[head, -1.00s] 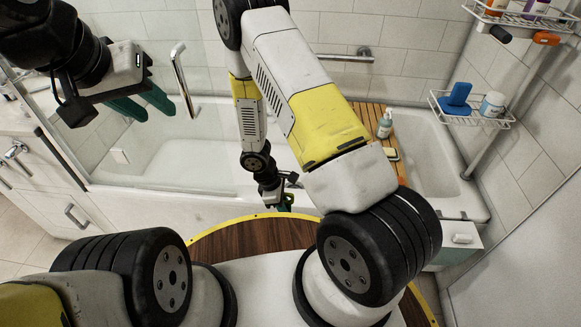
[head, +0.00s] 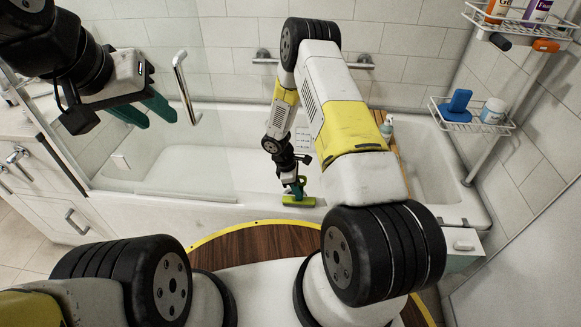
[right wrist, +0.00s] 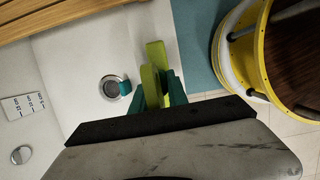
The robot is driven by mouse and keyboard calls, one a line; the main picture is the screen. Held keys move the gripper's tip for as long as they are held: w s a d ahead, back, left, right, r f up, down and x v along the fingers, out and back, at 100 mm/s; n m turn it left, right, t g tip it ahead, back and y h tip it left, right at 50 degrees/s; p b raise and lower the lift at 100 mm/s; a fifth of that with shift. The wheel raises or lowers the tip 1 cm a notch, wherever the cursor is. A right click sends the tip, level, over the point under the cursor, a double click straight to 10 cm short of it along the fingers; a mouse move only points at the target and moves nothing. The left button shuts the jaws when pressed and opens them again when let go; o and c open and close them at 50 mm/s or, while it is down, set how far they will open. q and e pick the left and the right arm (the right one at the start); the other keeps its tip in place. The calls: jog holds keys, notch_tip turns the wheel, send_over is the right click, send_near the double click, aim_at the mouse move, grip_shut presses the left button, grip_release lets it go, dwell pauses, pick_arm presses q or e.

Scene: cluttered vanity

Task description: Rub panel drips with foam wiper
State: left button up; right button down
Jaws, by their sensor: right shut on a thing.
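The yellow-green foam wiper (head: 298,201) is held by my right gripper (head: 297,187) at the tub's front rim. The right wrist view shows the wiper (right wrist: 151,85) between the teal fingers of my right gripper (right wrist: 158,95), which is shut on it. Whether the wiper touches the rim is unclear. The clear glass panel (head: 165,150) stands along the left part of the tub, left of the wiper and apart from it. I cannot make out drips on it. My left gripper (head: 145,110) is open and empty, its teal fingers apart near the panel's upper left part.
A wire shelf (head: 462,122) stands at right.

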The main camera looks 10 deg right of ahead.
jog(key=c, duration=1.3)
grip_release()
jog(key=shift+f, duration=0.2)
notch_tip(320, 180, up, 35)
jog(key=s+m+t+y, duration=0.2)
jog(key=s+m, duration=0.1)
jog(key=m, duration=0.4)
jog(key=s+a+r+m+t+y, duration=0.1)
jog(key=s+r+m+t+y, duration=0.2)
jog(key=s+r, duration=1.4)
jog(key=s+m+t, duration=0.2)
jog(key=s+m, duration=0.1)
jog(key=m, duration=0.1)
jog(key=shift+a, duration=0.2)
